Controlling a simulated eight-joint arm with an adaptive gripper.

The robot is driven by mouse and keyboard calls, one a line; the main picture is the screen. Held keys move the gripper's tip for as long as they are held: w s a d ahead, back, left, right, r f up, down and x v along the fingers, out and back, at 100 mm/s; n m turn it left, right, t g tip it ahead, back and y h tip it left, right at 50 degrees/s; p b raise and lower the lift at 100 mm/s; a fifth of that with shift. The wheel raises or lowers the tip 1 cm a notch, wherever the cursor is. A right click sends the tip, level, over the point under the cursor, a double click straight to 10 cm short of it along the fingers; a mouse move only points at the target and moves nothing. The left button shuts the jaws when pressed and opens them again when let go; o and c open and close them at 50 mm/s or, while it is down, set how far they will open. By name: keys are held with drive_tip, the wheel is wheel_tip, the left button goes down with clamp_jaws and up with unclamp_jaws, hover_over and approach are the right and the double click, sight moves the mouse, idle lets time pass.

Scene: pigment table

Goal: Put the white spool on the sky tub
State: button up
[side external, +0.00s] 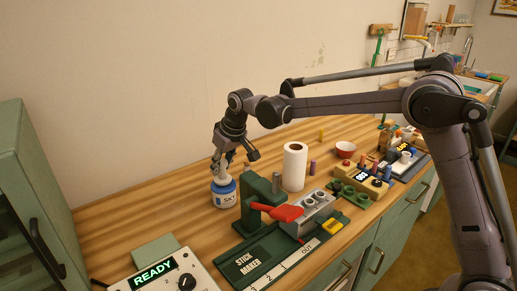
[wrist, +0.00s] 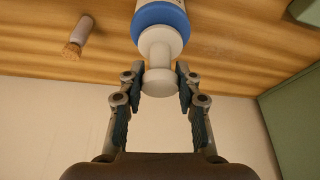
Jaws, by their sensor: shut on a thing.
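In the side view the spool (side external: 219,172) shows small and partly hidden below my gripper (side external: 222,160). The sky tub (side external: 224,197) is a white tub with a blue rim and a label reading "SKY", upright on the table. The spool is right over the tub's top; its lower end appears to meet the tub, but a small gap cannot be ruled out. In the wrist view the tub's blue rim (wrist: 160,14) is just beyond the spool.
A green stick maker (side external: 262,245) with a red handle stands right of the tub. A paper roll (side external: 294,167), a red bowl (side external: 345,149) and small bottles stand farther right. A READY box (side external: 155,275) is at the front left. Table left of the tub is mostly clear.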

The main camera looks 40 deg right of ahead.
drive_tip(key=shift+f, duration=0.5)
drive_tip(key=shift+f, duration=0.15)
drive_tip(key=o, duration=1.1)
drive_tip(key=s+d+r, duration=0.4)
drive_tip(key=s+r, duration=0.6)
drive_tip(key=r, duration=0.2)
drive_tip(key=s+d+f+t, duration=0.1)
drive_tip(key=s+d+f, duration=0.1)
drive_tip(key=s, duration=0.5)
drive_tip(key=s+d+f+m, duration=0.1)
drive_tip(key=s+d+f, duration=0.1)
drive_tip(key=s+f, duration=0.2)
drive_tip(key=s+d+f+t, duration=0.1)
drive_tip(key=s+d+f, duration=0.1)
drive_tip(key=s, duration=0.9)
drive_tip(key=shift+s+f+m+t+h, duration=0.1)
drive_tip(key=shift+f+m+t+h, duration=0.25)
drive_tip(key=shift+f, duration=0.45)
